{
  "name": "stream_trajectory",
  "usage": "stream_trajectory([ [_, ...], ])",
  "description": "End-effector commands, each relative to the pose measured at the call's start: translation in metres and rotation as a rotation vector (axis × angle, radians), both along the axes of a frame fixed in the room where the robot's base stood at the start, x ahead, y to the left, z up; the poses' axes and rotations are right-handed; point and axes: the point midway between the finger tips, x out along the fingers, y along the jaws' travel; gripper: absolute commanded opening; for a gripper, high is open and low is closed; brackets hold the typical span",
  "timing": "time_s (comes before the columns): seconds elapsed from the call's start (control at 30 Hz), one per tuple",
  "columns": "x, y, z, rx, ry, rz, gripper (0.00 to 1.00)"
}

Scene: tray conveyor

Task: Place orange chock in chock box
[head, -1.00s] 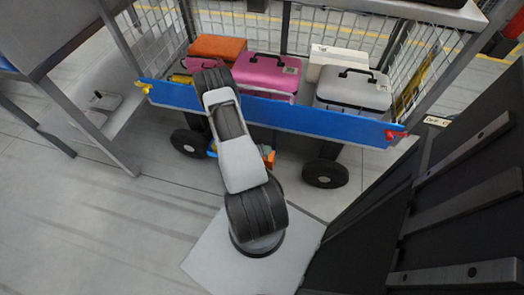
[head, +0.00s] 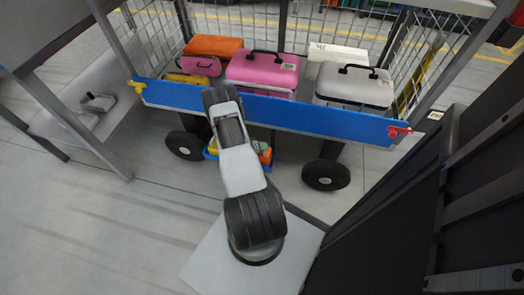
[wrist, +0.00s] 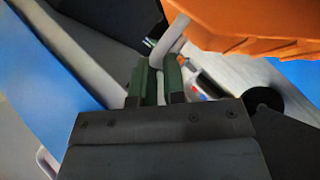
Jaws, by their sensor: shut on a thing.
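The orange chock (wrist: 245,22), with a ridged lower edge, fills the upper right of the wrist view. My gripper (wrist: 160,78) has green-padded fingers, close together at the lower end of a pale grey handle (wrist: 177,32) that runs up to the chock. It is shut on that handle, and the chock hangs off to one side. In the head view, my arm hides the gripper and the held chock. A blue box (head: 210,155), seemingly the chock box, sits on the floor under the cart, partly behind my arm. Orange and green things show in it.
The cart has a blue front rail (head: 310,118), mesh sides and black wheels (head: 326,175). It carries a pink case (head: 262,70), a grey case (head: 353,85) and an orange case (head: 214,46). A grey shelf stands left; dark panels stand right.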

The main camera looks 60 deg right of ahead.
Motion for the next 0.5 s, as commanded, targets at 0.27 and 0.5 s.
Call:
stream_trajectory([
  [0.27, 0.002, 0.0002, -0.0152, -0.002, -0.003, 0.003, 0.0],
  [0.5, 0.0008, 0.0006, -0.016, 0.001, -0.001, 0.003, 0.29],
])
